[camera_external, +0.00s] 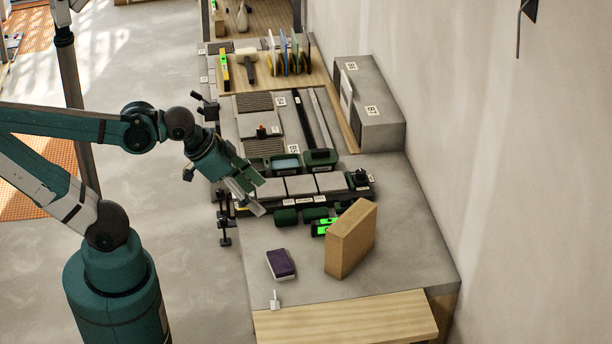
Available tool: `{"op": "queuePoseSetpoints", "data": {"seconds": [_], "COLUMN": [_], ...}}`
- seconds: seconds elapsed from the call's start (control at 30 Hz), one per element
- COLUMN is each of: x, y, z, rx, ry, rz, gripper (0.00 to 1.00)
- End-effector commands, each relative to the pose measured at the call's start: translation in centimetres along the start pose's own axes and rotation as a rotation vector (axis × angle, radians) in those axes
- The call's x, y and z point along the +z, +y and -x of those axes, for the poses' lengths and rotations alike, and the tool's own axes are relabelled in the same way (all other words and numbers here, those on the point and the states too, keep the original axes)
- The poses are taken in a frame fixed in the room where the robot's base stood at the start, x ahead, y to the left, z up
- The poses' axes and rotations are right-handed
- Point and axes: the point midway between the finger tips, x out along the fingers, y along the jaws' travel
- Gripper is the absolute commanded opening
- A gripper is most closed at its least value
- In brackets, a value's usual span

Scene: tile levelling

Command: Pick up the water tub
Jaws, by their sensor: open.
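The water tub appears to be the small dark green tub (272,163) with a pale blue surface inside, in the middle of the bench. A similar dark green tub (320,164) stands just to its right. My gripper (259,194) is open and empty, with its fingers pointing down and right. In the picture it is below and left of the water tub, apart from it, over the left end of a row of grey tiles (300,186). Whether the tub touches its neighbour is hard to tell.
A tan block (350,240) stands upright at the front right, with a purple-topped block (281,263) left of it. Green-lit items (322,227) lie near the tan block. Long dark bars (301,118) lie behind the tubs. A grey box (370,105) lines the wall side.

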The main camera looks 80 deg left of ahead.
Motion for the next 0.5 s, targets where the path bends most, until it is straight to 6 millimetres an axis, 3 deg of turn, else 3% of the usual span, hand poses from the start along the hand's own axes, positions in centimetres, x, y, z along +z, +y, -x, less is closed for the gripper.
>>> {"op": "queuePoseSetpoints", "data": {"seconds": [0.27, 0.5], "x": [-1.2, -3.2], "y": [-1.2, -3.6], "z": [-0.3, -1.2], "rx": [-0.015, -0.042], "ry": [-0.024, -0.074], "rz": [-0.002, -0.01], "gripper": [0.59, 0.59]}}
